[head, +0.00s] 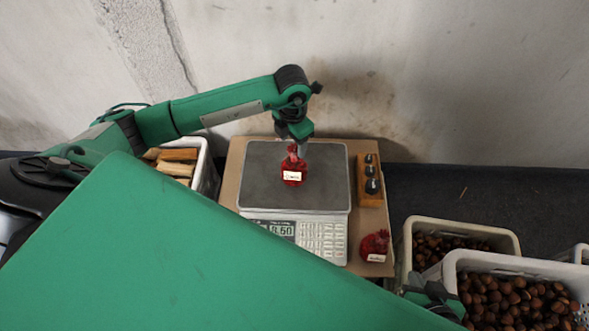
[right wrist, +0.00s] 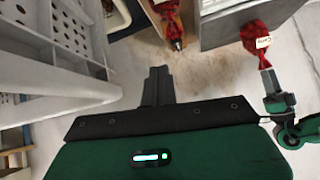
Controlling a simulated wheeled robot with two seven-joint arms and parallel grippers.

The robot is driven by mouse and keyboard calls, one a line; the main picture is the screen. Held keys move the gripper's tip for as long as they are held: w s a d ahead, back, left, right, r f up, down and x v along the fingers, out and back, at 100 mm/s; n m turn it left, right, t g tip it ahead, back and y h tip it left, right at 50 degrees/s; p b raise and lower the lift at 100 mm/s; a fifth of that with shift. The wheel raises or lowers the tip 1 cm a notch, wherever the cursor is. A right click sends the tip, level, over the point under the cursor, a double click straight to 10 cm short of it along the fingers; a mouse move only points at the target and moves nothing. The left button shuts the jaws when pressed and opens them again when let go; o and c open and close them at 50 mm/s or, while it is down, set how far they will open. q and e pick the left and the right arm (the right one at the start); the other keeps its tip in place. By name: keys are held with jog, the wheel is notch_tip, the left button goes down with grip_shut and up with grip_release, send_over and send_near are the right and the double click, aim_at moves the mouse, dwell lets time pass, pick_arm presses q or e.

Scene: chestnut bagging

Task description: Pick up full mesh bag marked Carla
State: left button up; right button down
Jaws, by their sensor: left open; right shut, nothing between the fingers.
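A full red mesh bag (head: 293,176) with a white label stands on the scale's plate (head: 262,190); its label is too small to read surely. It also shows in the right wrist view (right wrist: 255,35). My left gripper (head: 297,145) is open right over the bag, its fingers at the gathered neck. It also shows in the right wrist view (right wrist: 267,82). A second labelled red bag (head: 375,243) lies on the board right of the scale keypad. My right gripper (right wrist: 157,84) is shut and empty, away from both bags.
A wooden block with dark weights (head: 370,180) stands right of the scale. A crate of wood pieces (head: 202,165) is at the left. Pale crates of chestnuts (head: 452,260) stand at the lower right. My green arm hides the lower left.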

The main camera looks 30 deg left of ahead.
aim_at(294, 149)
pick_arm(q)
jog(key=f, duration=0.3)
jog(key=f+b, duration=0.1)
jog(key=f, duration=0.2)
jog(key=shift+w+d+f, duration=0.1)
jog(key=shift+d+f, duration=0.1)
pick_arm(e)
jog(key=shift+w+a+t+y, duration=0.25)
jog(key=shift+a+t, duration=0.1)
jog(key=shift+a, duration=0.15)
jog(key=shift+w+a+t+y, duration=0.15)
jog(key=shift+a+t+y, duration=0.15)
jog(key=shift+a, duration=0.2)
pick_arm(q)
grip_shut()
